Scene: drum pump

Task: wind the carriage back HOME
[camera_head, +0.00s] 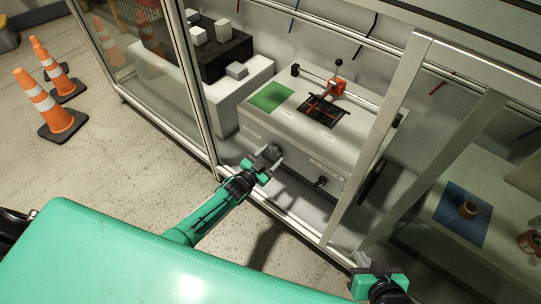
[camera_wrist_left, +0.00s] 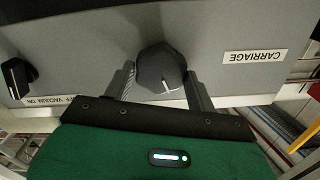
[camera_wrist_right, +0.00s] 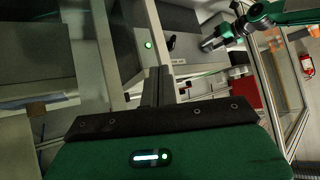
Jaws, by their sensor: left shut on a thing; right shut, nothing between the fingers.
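A grey machine box (camera_head: 300,135) stands in the cabinet opening. On its top are a green patch (camera_head: 270,97) at left and a black patch (camera_head: 322,111) at right. The orange carriage (camera_head: 338,87) sits on the rail behind the black patch, and its red arms reach over that patch. My left gripper (camera_head: 268,158) is shut on the dark carriage knob (camera_wrist_left: 161,68) on the front panel, beside the CARRIAGE label (camera_wrist_left: 255,56), upside down in the left wrist view. My right gripper (camera_wrist_right: 162,78) is shut and empty, low at the right in the head view (camera_head: 380,283).
A smaller vacuum knob (camera_wrist_left: 17,77) sits on the same panel. Cabinet posts (camera_head: 375,150) stand right of the box. Traffic cones (camera_head: 58,110) stand on the floor at left.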

